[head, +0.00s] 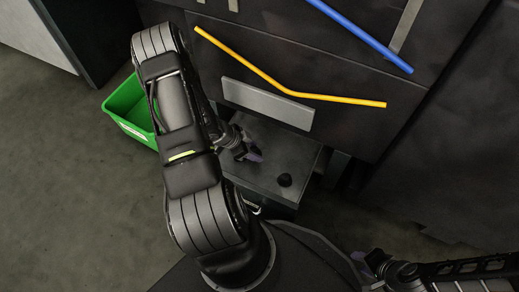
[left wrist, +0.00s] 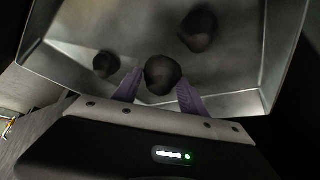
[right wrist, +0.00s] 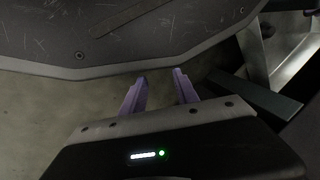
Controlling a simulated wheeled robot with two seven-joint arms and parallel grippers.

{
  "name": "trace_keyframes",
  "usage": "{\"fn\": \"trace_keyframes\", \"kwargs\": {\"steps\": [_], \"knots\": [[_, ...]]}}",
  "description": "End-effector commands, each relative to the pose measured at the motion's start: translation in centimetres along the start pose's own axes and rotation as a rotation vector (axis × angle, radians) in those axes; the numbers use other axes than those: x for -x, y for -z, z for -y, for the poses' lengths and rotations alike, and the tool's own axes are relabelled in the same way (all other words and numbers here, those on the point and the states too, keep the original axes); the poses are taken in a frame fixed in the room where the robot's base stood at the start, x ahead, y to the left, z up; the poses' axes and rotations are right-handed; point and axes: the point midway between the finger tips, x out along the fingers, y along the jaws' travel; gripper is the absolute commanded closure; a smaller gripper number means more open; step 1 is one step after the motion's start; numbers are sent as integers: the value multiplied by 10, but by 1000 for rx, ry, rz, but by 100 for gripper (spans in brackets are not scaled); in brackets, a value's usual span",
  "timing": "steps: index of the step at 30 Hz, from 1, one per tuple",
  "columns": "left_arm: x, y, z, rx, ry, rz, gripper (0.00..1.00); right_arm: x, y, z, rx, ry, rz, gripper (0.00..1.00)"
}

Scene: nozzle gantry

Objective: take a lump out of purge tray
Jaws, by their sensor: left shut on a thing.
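The purge tray (head: 262,180) is a dark grey open drawer under the machine front; its wall also shows in the left wrist view (left wrist: 70,62). My left gripper (head: 248,155) reaches into the tray. In the left wrist view its purple fingers (left wrist: 159,88) are shut on a dark round lump (left wrist: 163,74). A second lump (left wrist: 199,29) and a third lump (left wrist: 106,64) lie on the tray floor there. One dark lump (head: 285,180) shows in the head view, right of my left gripper. My right gripper (right wrist: 160,90) is open and empty, away from the tray, low right in the head view (head: 368,262).
A green bin (head: 128,108) stands on the floor left of the tray, partly behind my left arm. The dark machine front carries a yellow tube (head: 245,62), a blue tube (head: 360,35) and a light grey plate (head: 267,103) above the tray. The floor at left is clear.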

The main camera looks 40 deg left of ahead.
Motion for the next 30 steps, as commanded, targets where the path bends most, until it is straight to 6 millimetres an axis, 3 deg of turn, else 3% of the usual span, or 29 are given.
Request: {"fn": "trace_keyframes", "kwargs": {"steps": [1, 6, 12, 30], "knots": [[16, 11, 1, -4, 2, -1, 92, 13, 0, 4, 1, 0, 3, 64], [50, 33, 1, -2, 2, 0, 92, 34, -2, 11, 2, 0, 15, 64], [75, 49, 0, -1, 0, 0, 92, 48, -6, 16, 5, 2, 26, 64], [82, 53, 0, 0, 0, 0, 92, 50, -7, 18, 7, 4, 30, 64]]}}
